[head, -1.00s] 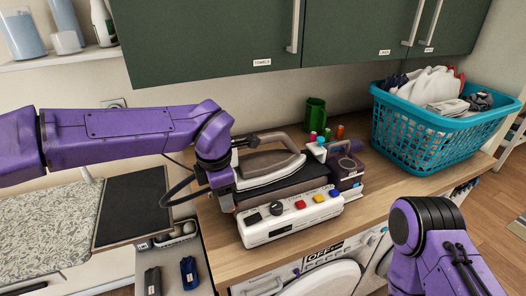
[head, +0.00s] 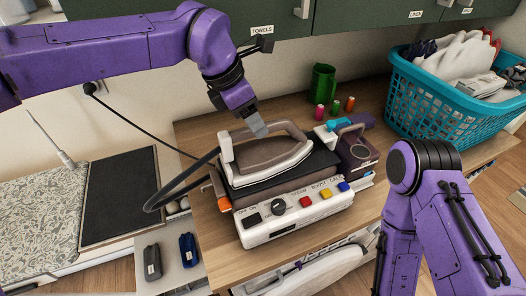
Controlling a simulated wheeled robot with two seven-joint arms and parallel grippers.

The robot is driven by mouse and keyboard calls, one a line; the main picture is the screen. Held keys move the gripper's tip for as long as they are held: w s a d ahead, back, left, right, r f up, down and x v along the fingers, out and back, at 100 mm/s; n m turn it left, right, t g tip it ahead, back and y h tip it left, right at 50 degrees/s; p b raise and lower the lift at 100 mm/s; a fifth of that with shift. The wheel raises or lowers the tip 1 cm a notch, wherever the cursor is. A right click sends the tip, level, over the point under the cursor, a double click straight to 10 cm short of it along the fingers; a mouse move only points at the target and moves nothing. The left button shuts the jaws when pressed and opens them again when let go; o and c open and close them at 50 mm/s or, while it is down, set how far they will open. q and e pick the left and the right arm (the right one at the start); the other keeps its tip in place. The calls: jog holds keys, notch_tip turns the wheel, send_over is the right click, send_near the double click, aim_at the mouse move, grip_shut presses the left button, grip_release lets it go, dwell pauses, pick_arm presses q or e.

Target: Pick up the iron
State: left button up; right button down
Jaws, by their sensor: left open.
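The iron (head: 272,166) rests on the dark top of the white steam station (head: 297,219) on the wooden counter. It has a grey-brown body, a pale soleplate edge and a raised looped handle (head: 285,130). My left gripper (head: 258,128) is open and points down at the handle's left part; whether it touches the handle I cannot tell. A thick dark hose curves out from the iron's left side. My right arm (head: 425,200) shows at the right, but its gripper is not in view.
A purple-grey device (head: 357,152) stands close to the iron's right. A teal laundry basket (head: 440,98) stands at the right. The ironing board (head: 42,215) is at the left. Green cabinets hang above.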

aim_at(272, 143)
pick_arm(q)
jog(key=p+x, duration=0.1)
jog(key=x, duration=0.2)
jog(key=shift+w+d+r+p, duration=0.1)
jog(key=shift+d+p, duration=0.2)
jog(key=shift+p, duration=0.05)
jog(key=w+f, duration=0.2)
jog(key=f, duration=0.1)
jog(key=shift+w+d, duration=0.1)
jog(key=shift+d, duration=0.3)
jog(key=shift+s+r, duration=0.2)
jog(key=shift+s, duration=0.1)
jog(key=shift+s+a+r, duration=0.1)
jog(key=shift+s+r, duration=0.05)
jog(key=shift+s, duration=0.1)
jog(key=c, duration=0.4)
jog(key=shift+s, duration=0.1)
jog(key=c, duration=0.5)
jog(key=shift+w, duration=0.2)
grip_shut()
pick_arm(e)
jog(key=shift+w+r, duration=0.25)
jog(key=shift+r, duration=0.8)
pick_arm(q)
jog(key=shift+s+f, duration=0.1)
jog(key=shift+f, duration=0.15)
jog(key=shift+r, duration=0.15)
